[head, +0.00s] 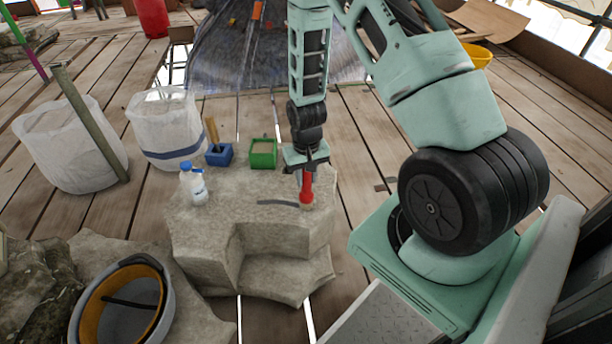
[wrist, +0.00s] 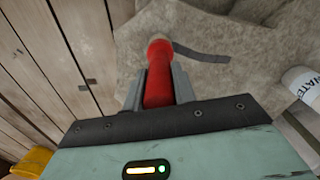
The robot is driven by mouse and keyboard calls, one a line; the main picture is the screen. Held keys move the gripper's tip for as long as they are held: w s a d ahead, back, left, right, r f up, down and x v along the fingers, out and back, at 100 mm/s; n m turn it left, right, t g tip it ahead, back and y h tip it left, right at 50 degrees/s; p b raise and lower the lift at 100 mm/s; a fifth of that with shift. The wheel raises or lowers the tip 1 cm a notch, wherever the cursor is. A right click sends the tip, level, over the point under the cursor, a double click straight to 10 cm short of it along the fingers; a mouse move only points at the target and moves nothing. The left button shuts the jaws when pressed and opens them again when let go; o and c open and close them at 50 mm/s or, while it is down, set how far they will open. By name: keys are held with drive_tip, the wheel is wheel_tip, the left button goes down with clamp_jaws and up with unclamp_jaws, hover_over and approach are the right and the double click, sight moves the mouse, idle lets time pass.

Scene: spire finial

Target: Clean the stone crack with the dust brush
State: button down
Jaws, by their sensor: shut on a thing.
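My gripper (head: 306,168) is shut on a red-handled dust brush (head: 306,188), held upright over the stone block (head: 215,225). The brush's pale bristle end is at the stone's top, at the right end of a dark crack (head: 277,202); I cannot tell whether it touches. In the wrist view the red handle (wrist: 158,82) lies between the two fingers (wrist: 157,92), and the dark crack (wrist: 200,54) runs right from the brush's pale tip.
A white bottle with blue cap (head: 193,184) stands on the stone's left part. A blue box (head: 219,155) with a wooden-handled tool and a green box (head: 263,153) stand behind. White sacks (head: 65,150) and a grey-orange helmet (head: 122,305) are left.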

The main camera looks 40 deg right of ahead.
drive_tip(key=shift+r+p, duration=3)
drive_tip(key=shift+r, duration=0.45)
